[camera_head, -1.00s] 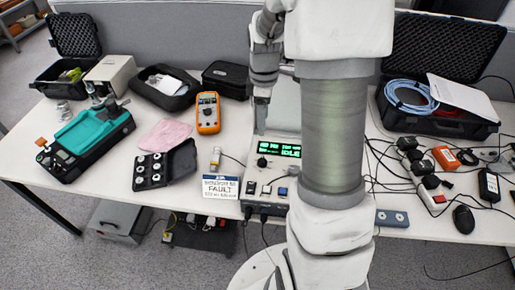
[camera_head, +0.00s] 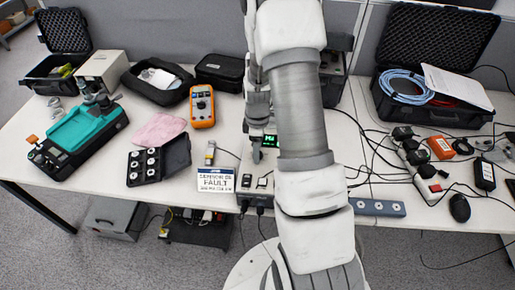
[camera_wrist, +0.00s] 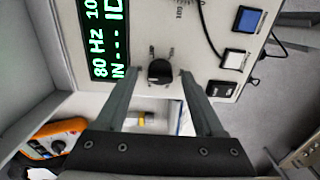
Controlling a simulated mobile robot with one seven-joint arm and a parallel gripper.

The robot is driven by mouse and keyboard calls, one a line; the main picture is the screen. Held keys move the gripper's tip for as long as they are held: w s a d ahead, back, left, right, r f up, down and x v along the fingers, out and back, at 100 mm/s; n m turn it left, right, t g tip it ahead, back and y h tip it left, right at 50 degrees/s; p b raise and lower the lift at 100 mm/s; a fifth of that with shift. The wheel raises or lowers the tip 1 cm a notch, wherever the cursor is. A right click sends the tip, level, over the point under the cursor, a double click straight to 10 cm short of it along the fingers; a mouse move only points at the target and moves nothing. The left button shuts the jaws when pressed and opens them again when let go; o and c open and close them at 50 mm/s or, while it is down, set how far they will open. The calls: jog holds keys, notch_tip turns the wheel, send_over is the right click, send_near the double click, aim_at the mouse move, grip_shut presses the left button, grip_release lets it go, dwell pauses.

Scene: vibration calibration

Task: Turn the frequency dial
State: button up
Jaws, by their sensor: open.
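The black frequency dial (camera_wrist: 159,71) is on the light front panel of a control unit (camera_wrist: 222,70), beside a black display (camera_wrist: 98,38) with green text including "80 Hz". In the wrist view the two fingers of my gripper (camera_wrist: 160,76) are apart, one on each side of the dial, and empty. I cannot tell whether either finger touches it.
A white and blue fault sign (camera_head: 216,180) stands left of the unit. An orange multimeter (camera_head: 202,106) and a black case with round weights (camera_head: 160,163) lie farther left. Blue and black switches (camera_wrist: 247,20) sit on the panel. Cables and a power strip (camera_head: 420,165) lie at right.

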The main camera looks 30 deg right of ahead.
jog(key=shift+c, duration=0.2)
grip_shut()
jog(key=shift+m, duration=0.4)
jog(key=m+b, duration=0.1)
jog(key=m, duration=0.3)
jog(key=shift+m+b, duration=0.3)
jog(key=shift+b, duration=0.1)
jog(key=m+b, duration=0.1)
jog(key=m, duration=1.1)
jog(key=shift+m, duration=0.4)
jog(key=m+p, duration=0.1)
jog(key=m, duration=0.4)
jog(key=shift+m, duration=0.3)
